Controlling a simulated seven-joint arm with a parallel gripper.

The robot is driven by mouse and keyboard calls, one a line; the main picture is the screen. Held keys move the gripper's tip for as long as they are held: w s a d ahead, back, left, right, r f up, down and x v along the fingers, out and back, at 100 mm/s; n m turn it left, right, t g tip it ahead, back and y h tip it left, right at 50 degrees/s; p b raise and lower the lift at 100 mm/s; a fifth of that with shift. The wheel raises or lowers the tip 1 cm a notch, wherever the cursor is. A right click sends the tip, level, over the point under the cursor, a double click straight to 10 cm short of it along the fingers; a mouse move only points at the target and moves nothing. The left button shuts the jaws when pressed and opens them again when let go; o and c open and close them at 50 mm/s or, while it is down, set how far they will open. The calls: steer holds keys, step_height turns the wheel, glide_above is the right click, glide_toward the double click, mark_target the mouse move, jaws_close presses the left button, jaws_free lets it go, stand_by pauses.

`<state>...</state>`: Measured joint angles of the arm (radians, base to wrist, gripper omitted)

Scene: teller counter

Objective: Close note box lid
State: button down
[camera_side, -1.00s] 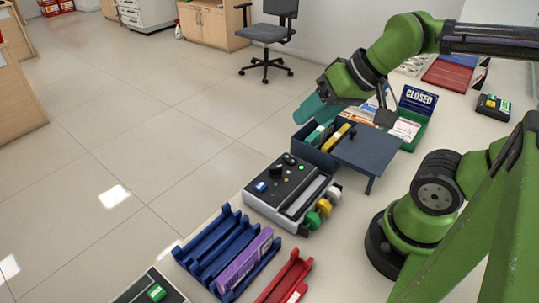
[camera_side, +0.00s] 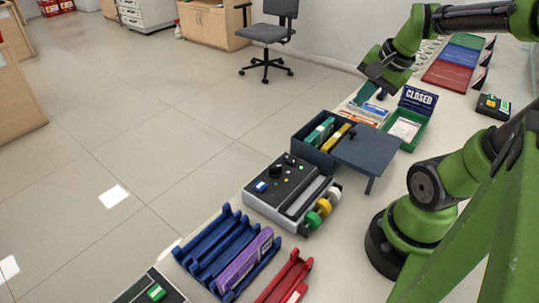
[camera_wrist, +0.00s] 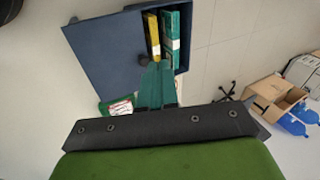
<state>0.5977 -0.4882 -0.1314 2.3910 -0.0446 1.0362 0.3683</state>
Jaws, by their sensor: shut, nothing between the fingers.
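A small dark knob stands on the lid's left edge. The wrist view also shows the box (camera_wrist: 187,6) and the lid (camera_wrist: 100,55). My gripper (camera_wrist: 156,68) is shut and empty, its teal fingers overlapping the lid's edge and knob in that view; contact cannot be told.
A grey device (camera_side: 280,188) with coloured knobs stands in front of the box. A green tray (camera_side: 407,130) and a CLOSED sign (camera_side: 418,99) stand behind it. Blue (camera_side: 220,250) and red (camera_side: 285,278) racks lie nearer the camera. Open floor is to the left.

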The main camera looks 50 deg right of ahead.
steer(key=s+d+f+m+g, duration=0.1)
steer(key=s+d+f+m, duration=0.1)
steer(key=s+d+m, duration=0.85)
steer(key=m+y, duration=0.1)
steer(key=m, duration=0.6)
glide_toward(362, 142)
steer(key=f, duration=0.2)
steer(key=shift+s+d+f+g, duration=0.1)
steer(key=shift+s+f+g, duration=0.2)
steer(key=shift+s+f, duration=0.1)
steer(key=w, duration=0.3)
steer(key=shift+w+a+f, duration=0.15)
steer(key=shift+a+f, duration=0.05)
steer(key=shift+f, duration=0.15)
steer(key=shift+w, duration=0.4)
